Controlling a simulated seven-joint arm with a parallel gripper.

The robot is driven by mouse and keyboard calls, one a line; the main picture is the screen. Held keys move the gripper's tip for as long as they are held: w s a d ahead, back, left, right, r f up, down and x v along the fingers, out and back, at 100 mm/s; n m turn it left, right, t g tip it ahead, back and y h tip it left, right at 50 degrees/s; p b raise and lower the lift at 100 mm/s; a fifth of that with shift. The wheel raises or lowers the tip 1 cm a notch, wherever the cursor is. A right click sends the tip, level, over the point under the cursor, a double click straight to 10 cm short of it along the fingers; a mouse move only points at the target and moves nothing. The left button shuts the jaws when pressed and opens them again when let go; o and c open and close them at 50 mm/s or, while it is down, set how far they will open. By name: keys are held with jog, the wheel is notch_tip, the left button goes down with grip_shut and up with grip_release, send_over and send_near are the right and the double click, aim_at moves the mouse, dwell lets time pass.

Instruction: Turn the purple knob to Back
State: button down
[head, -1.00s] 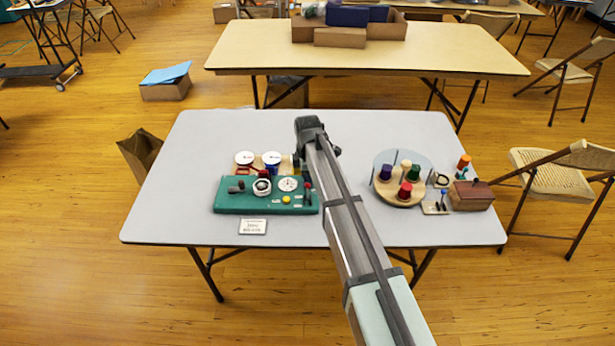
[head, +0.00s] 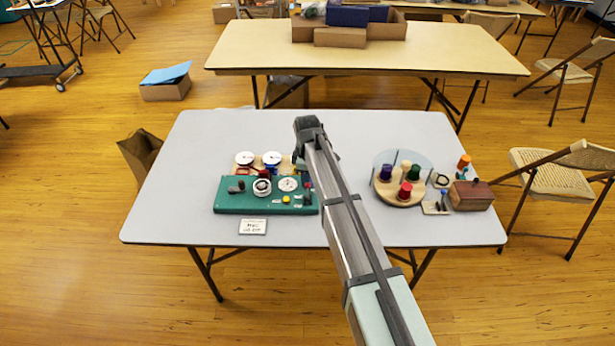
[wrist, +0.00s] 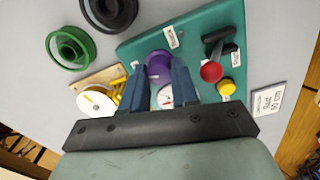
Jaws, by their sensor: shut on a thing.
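The purple knob (wrist: 158,66) stands on the green board (wrist: 197,32) in the wrist view. My gripper (wrist: 160,84) has its two blue fingers on either side of the knob and is shut on it. A white dial with a red mark (wrist: 165,98) shows between the fingers, partly hidden. Small white labels (wrist: 171,38) sit on the board, too small to read surely. In the head view the board (head: 235,205) lies on the grey table, and I cannot make out the purple knob there. My gripper's fingers are largely hidden by my arm.
A red-ended lever (wrist: 211,72) and a yellow button (wrist: 226,87) stand near the knob. A green ring-shaped piece (wrist: 70,48) and a white card (wrist: 267,101) lie beside the board. A round tray (head: 403,199) with coloured pegs and a brown box (head: 471,196) stand right of my arm.

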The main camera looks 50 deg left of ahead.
jog(key=m, duration=0.4)
jog(key=shift+m, duration=0.3)
jog(key=m, duration=0.5)
jog(key=shift+m, duration=0.3)
jog(key=m, duration=0.4)
jog(key=shift+w+m, duration=0.1)
jog(key=shift+m, duration=2.4)
jog(key=c, duration=1.1)
grip_release()
jog(key=shift+r, duration=0.1)
notch_tip(320, 180, up, 14)
jog(key=shift+a+f, duration=0.15)
